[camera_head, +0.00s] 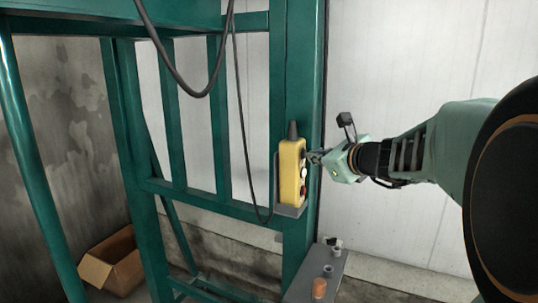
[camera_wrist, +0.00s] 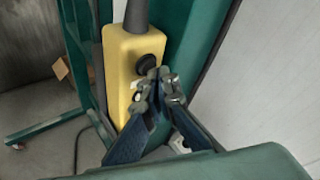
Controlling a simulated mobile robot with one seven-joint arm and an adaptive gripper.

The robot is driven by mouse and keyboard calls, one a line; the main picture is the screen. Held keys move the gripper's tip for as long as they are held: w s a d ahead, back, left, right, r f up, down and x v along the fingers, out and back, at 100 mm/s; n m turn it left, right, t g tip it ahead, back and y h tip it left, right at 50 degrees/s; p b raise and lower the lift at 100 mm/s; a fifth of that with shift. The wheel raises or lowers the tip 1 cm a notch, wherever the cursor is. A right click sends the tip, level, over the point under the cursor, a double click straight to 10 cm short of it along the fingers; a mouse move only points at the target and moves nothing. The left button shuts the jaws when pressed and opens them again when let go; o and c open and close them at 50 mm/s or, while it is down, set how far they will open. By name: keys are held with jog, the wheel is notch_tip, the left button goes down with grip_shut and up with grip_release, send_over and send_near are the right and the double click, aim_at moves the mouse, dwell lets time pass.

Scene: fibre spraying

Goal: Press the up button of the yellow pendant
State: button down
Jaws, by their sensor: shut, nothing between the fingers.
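The yellow pendant (camera_head: 291,172) hangs upright on the green post in the head view. Its button face is turned right, towards my gripper (camera_head: 316,157). In the wrist view the yellow pendant (camera_wrist: 122,72) shows a black round knob (camera_wrist: 146,64) near its top and a white button (camera_wrist: 137,96) below it. My gripper (camera_wrist: 160,82) is shut and empty. Its fingertips appear just in front of the pendant face, overlapping the area beside the knob and white button. I cannot tell whether they touch. In the head view a red button (camera_head: 302,193) shows low on the pendant.
The green metal frame (camera_head: 220,120) stands around and behind the pendant. A black cable (camera_head: 245,150) hangs to its left. A grey box (camera_head: 325,275) with stubs stands below. A cardboard box (camera_head: 113,262) lies on the floor at left.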

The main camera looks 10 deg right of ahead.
jog(key=shift+s+d, duration=0.45)
jog(key=shift+d, duration=0.25)
jog(key=shift+s+d, duration=0.75)
jog(key=shift+d, duration=0.3)
jog(key=shift+s+d, duration=0.7)
jog(key=shift+d, duration=0.35)
